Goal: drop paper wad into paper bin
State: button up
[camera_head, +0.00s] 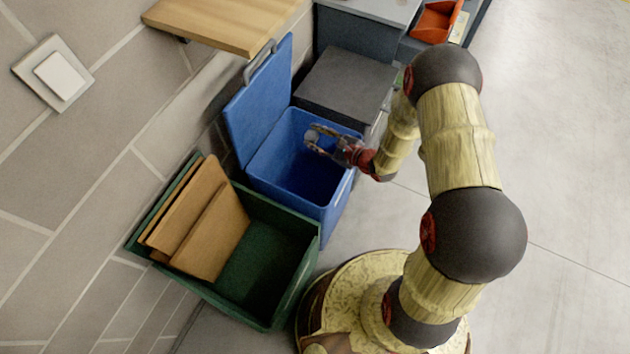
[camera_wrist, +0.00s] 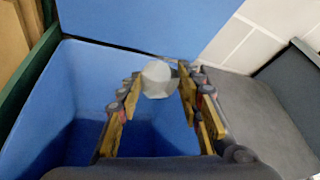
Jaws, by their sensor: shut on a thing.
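The paper wad (camera_wrist: 156,79) is a small pale grey lump between my gripper's fingertips in the wrist view. In the head view the wad (camera_head: 312,135) shows at the end of my gripper (camera_head: 315,142). My gripper (camera_wrist: 158,84) is shut on the wad and holds it over the open mouth of the blue bin (camera_head: 334,207). The bin's lid (camera_head: 258,103) stands raised on its wall side. The blue bin (camera_wrist: 50,110) also fills the lower left of the wrist view, and its inside looks empty where visible.
A green crate (camera_head: 310,275) with brown cardboard sheets (camera_head: 213,232) stands beside the blue bin. A dark grey box (camera_head: 345,82) is on the bin's other side. A wooden shelf (camera_head: 225,22) juts from the wall above. The floor (camera_head: 570,180) at right is clear.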

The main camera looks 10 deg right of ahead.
jog(key=shift+w+a+r, duration=0.15)
jog(key=shift+w+r, duration=0.3)
jog(key=shift+w+a+r, duration=0.1)
jog(key=shift+a+r, duration=0.1)
jog(key=shift+r, duration=0.1)
jog(key=shift+f+b, duration=1.95)
jog(key=shift+f, duration=1)
jog(key=o, duration=0.9)
jog(key=v, duration=1.2)
jog(key=shift+w+d, duration=0.1)
jog(key=shift+d, duration=0.05)
